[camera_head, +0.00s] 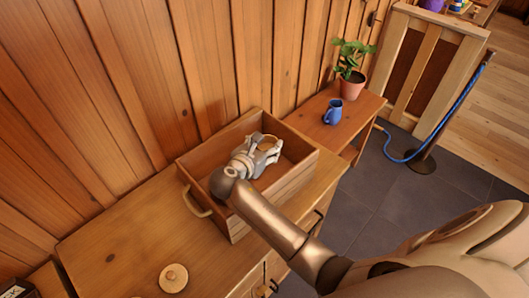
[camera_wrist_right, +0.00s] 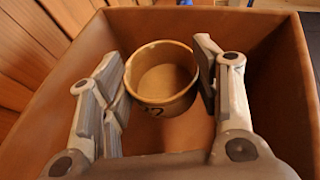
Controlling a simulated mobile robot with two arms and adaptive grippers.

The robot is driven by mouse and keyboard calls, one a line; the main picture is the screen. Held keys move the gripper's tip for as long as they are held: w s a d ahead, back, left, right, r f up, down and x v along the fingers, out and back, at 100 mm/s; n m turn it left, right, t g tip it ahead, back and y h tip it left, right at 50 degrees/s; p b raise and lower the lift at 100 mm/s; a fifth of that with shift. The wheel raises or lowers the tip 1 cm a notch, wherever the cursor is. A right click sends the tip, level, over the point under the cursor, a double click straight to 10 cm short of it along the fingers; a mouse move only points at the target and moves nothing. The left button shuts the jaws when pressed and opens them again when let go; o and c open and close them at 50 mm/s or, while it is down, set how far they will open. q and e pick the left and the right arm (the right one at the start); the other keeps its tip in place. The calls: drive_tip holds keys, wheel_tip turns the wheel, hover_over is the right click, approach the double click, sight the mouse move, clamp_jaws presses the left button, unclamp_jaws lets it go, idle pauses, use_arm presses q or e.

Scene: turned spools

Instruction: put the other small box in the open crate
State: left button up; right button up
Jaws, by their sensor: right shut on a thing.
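The open crate (camera_head: 291,187) is a wooden box with a handle on its left side, standing on a wooden cabinet top. My right gripper (camera_head: 258,150) reaches down inside it. The gripper is shut on a small round, open-topped tan box (camera_wrist_right: 163,75) with a dark mark on its side. My left gripper is not in view.
A round wooden lid or disc with a knob (camera_head: 173,278) lies on the cabinet top (camera_head: 110,245), which is otherwise mostly bare. A lower side table holds a blue mug (camera_head: 333,112) and a potted plant (camera_head: 351,78). A blue rope (camera_head: 440,128) hangs from a post.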

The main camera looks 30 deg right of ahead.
drive_tip(key=shift+w+f+p, duration=0.2)
drive_tip(key=shift+f+p, duration=0.15)
drive_tip(key=shift+f, duration=1.4)
drive_tip(key=shift+f, duration=0.1)
drive_tip(key=shift+f, duration=0.5)
drive_tip(key=o, duration=0.8)
drive_tip(key=shift+r, duration=0.25)
drive_tip(key=b+v, duration=0.1)
drive_tip(key=v, duration=0.6)
drive_tip(key=shift+s+r, duration=0.2)
drive_tip(key=shift+r, duration=0.25)
